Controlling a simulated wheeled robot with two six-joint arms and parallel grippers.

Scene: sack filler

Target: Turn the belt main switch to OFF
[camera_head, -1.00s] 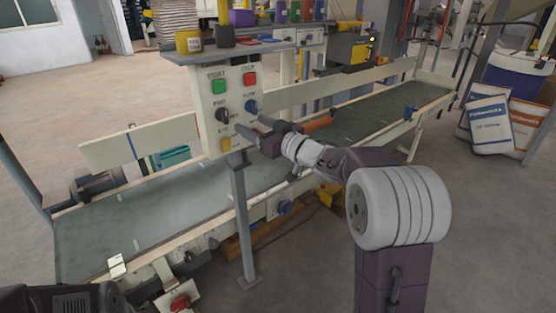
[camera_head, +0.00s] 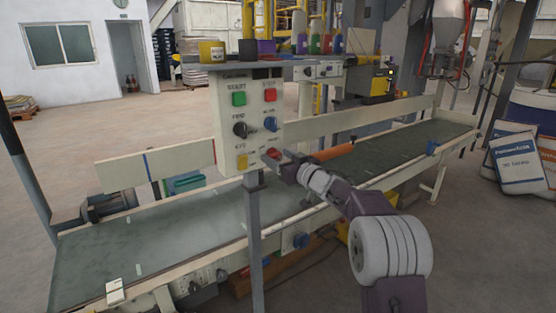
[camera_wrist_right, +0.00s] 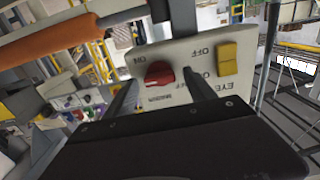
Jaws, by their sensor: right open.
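The control panel (camera_head: 250,130) is a pale box on a post by the belt. The belt main switch is a red knob (camera_wrist_right: 158,75) low on the panel's face, with a "MAIN" label and "ON" and "OFF" marks seen upside down in the right wrist view. My right gripper (camera_wrist_right: 158,88) is open, with one dark finger on each side of the red knob. I cannot tell whether the fingers touch it. In the head view my right gripper (camera_head: 279,160) partly hides the knob. My left gripper is not in view.
A yellow switch (camera_wrist_right: 227,57) sits close beside the red knob. Above are a black knob (camera_head: 241,129), a blue knob (camera_head: 270,124), a green button (camera_head: 239,98) and a red button (camera_head: 270,95). An orange roller (camera_head: 333,152) lies to the right. The conveyor belt (camera_head: 160,235) runs below.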

